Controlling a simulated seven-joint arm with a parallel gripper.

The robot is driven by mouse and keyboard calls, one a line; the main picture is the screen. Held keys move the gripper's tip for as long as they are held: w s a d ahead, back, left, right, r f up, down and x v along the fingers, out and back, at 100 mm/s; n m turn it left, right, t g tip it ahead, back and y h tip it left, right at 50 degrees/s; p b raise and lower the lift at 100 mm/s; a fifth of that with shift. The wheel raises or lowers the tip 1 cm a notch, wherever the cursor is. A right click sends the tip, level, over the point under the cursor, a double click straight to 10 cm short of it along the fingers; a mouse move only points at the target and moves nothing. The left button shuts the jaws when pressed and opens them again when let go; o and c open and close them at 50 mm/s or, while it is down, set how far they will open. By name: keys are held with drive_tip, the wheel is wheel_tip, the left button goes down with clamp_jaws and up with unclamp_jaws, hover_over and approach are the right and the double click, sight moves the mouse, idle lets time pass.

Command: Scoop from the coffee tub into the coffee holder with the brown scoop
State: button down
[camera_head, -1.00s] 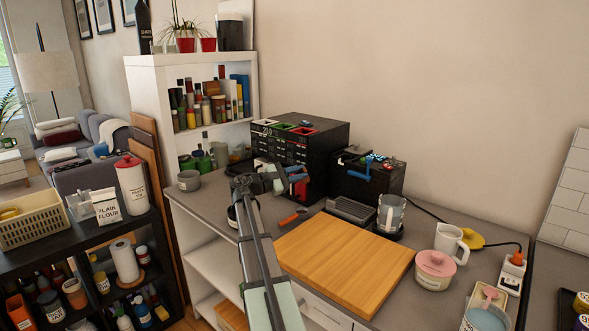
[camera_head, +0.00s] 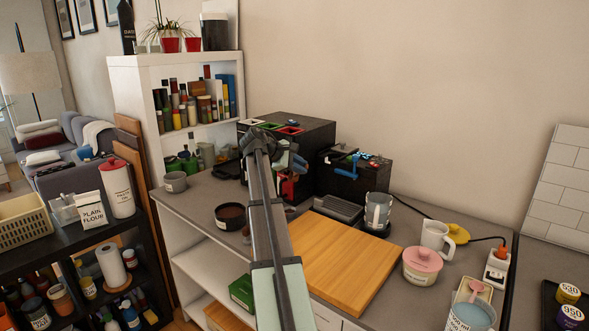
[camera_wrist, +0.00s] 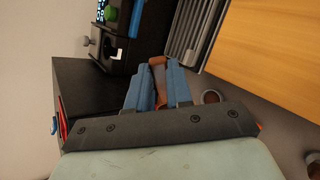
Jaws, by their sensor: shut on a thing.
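My gripper (camera_wrist: 158,88) is shut on the brown scoop (camera_wrist: 157,72), whose visible part lies between the blue fingers in the wrist view. In the head view my gripper (camera_head: 296,163) is in front of the black drawer box, above the counter, and the scoop cannot be made out. The coffee tub (camera_head: 230,215), round, dark and open with brown contents, stands on the counter left of my arm. A small brown ring with an orange handle end, probably the coffee holder (camera_wrist: 210,97), lies below the fingers in the wrist view; my arm mostly hides it in the head view.
A wooden board (camera_head: 345,262) lies right of my arm. The black drawer box (camera_head: 318,150) and a smaller black machine (camera_head: 357,178) stand behind. A grey pot (camera_head: 175,182) is at the counter's left end. A pink-lidded jar (camera_head: 422,265) and white mug (camera_head: 436,238) stand right.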

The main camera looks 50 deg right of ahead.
drive_tip(key=shift+s+d+r+t+y, duration=0.1)
drive_tip(key=shift+s+d+t+y, duration=0.15)
drive_tip(key=shift+d+t+y, duration=0.25)
drive_tip(key=shift+s+d+t+y, duration=0.25)
drive_tip(key=shift+d+y, duration=0.15)
drive_tip(key=shift+y, duration=0.3)
drive_tip(key=s+d+f+m+t+y, duration=0.1)
drive_tip(key=s+d+f+t+y, duration=0.1)
drive_tip(key=y, duration=0.6)
drive_tip(key=shift+d+f+t+y, duration=0.3)
drive_tip(key=shift+d+f+t, duration=0.4)
drive_tip(key=shift+f+t, duration=0.75)
drive_tip(key=shift+s+r, duration=0.15)
